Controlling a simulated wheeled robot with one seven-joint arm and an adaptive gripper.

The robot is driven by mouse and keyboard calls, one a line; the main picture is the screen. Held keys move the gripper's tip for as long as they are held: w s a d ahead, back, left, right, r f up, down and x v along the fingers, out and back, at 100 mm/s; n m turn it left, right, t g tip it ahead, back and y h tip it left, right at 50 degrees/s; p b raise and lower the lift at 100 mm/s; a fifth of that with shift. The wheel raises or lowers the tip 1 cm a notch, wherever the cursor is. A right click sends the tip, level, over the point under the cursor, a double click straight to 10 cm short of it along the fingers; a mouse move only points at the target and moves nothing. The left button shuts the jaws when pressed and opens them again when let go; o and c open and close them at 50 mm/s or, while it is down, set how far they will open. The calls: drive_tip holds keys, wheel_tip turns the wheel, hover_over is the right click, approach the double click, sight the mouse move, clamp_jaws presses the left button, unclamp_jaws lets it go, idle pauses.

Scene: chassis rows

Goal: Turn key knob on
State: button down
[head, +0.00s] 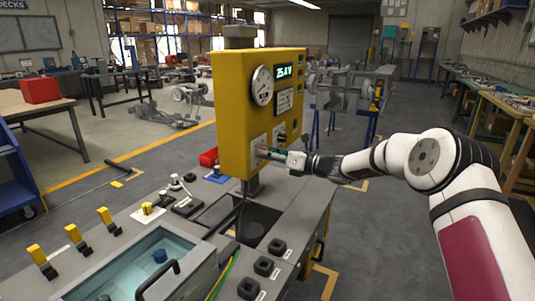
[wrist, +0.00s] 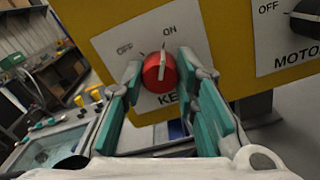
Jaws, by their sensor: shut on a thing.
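The red key knob (wrist: 160,74) sits on a white plate marked OFF, ON and KEY in the wrist view. Its white mark points up, nearer to ON than to OFF. My gripper (wrist: 161,68) has its teal fingers on either side of the knob, shut on it. In the head view, my gripper (head: 270,152) reaches in from the right to the lower part of the yellow panel (head: 232,90); its fingers mostly hide the knob there.
The motor knob (wrist: 306,16) sits to the right on the same panel. Above are a round gauge (head: 262,85) and a display (head: 284,72) reading about 25.4 V. The grey bench (head: 300,205) below carries switches and a glass-topped basin (head: 150,265).

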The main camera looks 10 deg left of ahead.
idle(0.3)
drive_tip(key=c, duration=1.2)
unclamp_jaws()
drive_tip(key=shift+c, duration=0.2)
drive_tip(key=v, duration=1.2)
